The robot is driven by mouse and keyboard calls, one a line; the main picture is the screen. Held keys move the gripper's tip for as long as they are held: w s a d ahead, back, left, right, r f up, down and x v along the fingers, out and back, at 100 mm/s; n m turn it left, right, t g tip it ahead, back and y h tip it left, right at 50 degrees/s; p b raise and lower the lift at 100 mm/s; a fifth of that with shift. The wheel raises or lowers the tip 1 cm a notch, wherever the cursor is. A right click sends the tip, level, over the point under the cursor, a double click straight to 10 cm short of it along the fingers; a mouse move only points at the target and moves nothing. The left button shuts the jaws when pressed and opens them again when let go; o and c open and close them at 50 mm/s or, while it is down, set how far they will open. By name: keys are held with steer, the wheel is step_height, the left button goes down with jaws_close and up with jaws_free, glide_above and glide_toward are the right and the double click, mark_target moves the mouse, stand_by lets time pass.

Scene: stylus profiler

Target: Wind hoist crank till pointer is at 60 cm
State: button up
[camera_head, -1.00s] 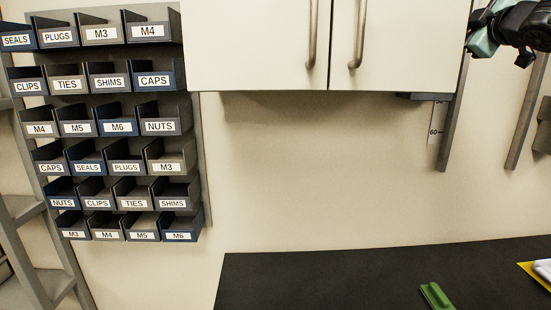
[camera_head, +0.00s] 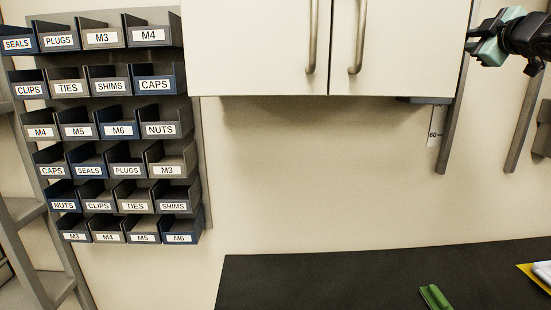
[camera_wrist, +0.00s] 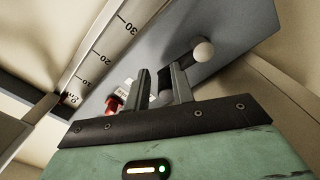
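In the wrist view, a hoist crank with a pale round knob (camera_wrist: 203,51) stands out from a grey plate (camera_wrist: 232,22). My gripper (camera_wrist: 160,78) has its fingers apart with nothing clearly between them. The knob is beyond and to the right of the right finger, which partly hides the crank arm. A white scale (camera_wrist: 108,42) with 30 and 20 marks runs along the plate's left. A small red part (camera_wrist: 113,103) shows left of the fingers; I cannot tell if it is the pointer. In the head view, my gripper (camera_head: 470,36) is at upper right, above the scale's 60 mark (camera_head: 435,135).
A white wall cabinet (camera_head: 262,45) hangs left of my gripper. Grey uprights (camera_head: 522,120) stand on the right wall. Labelled bins (camera_head: 118,130) fill the left wall. A dark bench (camera_head: 330,285) holds a green object (camera_head: 434,297).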

steer(key=shift+d+f, duration=0.4)
steer(key=shift+d, duration=0.25)
steer(key=shift+d+f+b, duration=0.35)
steer(key=shift+d+f, duration=0.3)
steer(key=shift+f, duration=0.15)
steer(key=shift+f, duration=0.1)
steer(key=shift+d+f+b, duration=0.35)
steer(key=shift+f+b, duration=0.35)
steer(key=shift+f, duration=0.2)
